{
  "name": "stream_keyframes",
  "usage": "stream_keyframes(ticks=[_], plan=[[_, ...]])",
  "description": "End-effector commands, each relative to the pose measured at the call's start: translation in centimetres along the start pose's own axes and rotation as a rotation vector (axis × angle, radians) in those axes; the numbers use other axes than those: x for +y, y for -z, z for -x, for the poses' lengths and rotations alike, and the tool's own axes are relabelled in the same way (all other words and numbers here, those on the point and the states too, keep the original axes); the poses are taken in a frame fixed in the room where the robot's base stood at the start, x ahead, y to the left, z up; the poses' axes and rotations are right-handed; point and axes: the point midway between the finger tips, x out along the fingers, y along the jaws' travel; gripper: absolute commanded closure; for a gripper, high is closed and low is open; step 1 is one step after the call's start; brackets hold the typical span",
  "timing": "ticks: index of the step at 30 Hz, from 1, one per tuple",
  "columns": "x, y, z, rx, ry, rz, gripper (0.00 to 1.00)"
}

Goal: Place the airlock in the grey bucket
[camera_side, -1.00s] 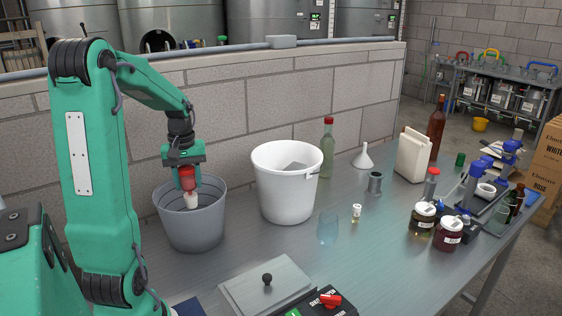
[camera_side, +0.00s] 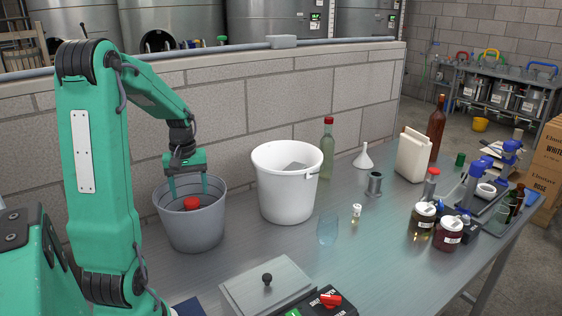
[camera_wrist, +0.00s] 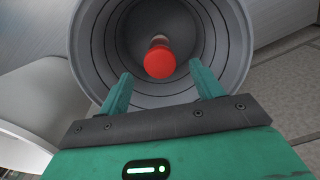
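The airlock, with a red cap (camera_side: 191,203), is inside the grey bucket (camera_side: 195,236), near its middle. In the wrist view the airlock's red top (camera_wrist: 159,62) shows below and beyond the fingertips, inside the bucket (camera_wrist: 92,45). Its lower part is mostly hidden by the cap and the bucket wall. My gripper (camera_side: 188,193) is above the bucket with its fingers reaching down to the rim. In the wrist view my gripper (camera_wrist: 160,80) is open, with its two fingers wide apart and nothing between them.
A white bucket (camera_side: 287,200) stands right of the grey bucket. A lidded steel box (camera_side: 268,287) is at the front. A green bottle (camera_side: 327,150), funnel (camera_side: 364,158) and several jars stand farther right. A block wall (camera_side: 250,100) runs close behind.

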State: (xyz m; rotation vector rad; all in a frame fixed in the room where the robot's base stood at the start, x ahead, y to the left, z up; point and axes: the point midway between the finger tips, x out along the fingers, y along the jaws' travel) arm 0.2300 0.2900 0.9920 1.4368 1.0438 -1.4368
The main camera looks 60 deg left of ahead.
Motion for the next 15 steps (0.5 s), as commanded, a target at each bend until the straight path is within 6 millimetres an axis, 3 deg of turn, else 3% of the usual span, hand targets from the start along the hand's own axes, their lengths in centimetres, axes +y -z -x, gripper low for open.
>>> stream_keyframes(ticks=[15], plan=[[0.00,0.00,0.02,0.000,0.000,0.000,0.34]])
